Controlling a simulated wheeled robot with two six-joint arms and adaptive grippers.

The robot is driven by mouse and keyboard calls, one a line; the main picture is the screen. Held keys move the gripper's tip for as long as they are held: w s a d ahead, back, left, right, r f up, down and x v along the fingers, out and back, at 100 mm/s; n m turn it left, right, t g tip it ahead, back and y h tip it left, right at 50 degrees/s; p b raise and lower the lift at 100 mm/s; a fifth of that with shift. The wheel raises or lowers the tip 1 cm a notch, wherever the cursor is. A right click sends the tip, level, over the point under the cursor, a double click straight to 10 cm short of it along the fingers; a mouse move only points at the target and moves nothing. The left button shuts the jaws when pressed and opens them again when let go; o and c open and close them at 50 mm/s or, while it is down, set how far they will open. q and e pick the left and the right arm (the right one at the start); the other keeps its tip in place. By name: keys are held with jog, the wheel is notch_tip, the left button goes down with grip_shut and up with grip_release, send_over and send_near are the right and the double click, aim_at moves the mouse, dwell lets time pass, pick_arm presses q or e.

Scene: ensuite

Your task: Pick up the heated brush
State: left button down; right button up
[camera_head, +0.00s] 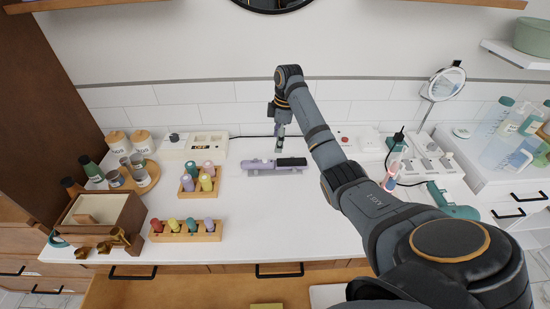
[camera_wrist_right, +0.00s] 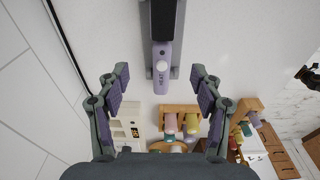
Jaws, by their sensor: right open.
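The heated brush has a lavender handle (camera_head: 256,163) and a black head (camera_head: 291,162). It lies sideways on a low grey-lavender rest at the middle of the white counter. The wrist view shows its handle (camera_wrist_right: 162,62), with a "HEAT" label and a pale round knob, and its dark head at the top edge. My right gripper (camera_head: 279,147) points down above the brush, close to its middle. In the wrist view the right gripper (camera_wrist_right: 160,82) has its fingers wide apart, with nothing between them; the handle lies beyond the fingertips. My left gripper is not in view.
Wooden racks (camera_head: 186,231) of coloured bottles, a wooden box (camera_head: 98,222) and a tray of cups stand left. A cream box (camera_head: 195,146) stands at the tiled wall. A teal dryer (camera_head: 452,207) and a power strip (camera_head: 435,165) lie right. The front middle counter is clear.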

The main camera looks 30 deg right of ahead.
send_over(275, 164)
jog(key=f, duration=0.4)
jog(key=shift+s+d+f+p, duration=0.1)
jog(key=shift+s+d+p, duration=0.05)
jog(key=shift+d+p, duration=0.2)
jog(key=shift+a+f, duration=0.1)
jog(key=shift+f, duration=0.6)
jog(key=f, duration=0.2)
jog(key=f+p, duration=0.1)
jog(key=f, duration=0.1)
jog(key=shift+a, duration=0.25)
jog(key=shift+f, duration=0.25)
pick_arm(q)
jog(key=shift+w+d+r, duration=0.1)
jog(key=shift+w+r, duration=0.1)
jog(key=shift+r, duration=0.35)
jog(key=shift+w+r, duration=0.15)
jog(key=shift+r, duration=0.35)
pick_arm(e)
grip_shut()
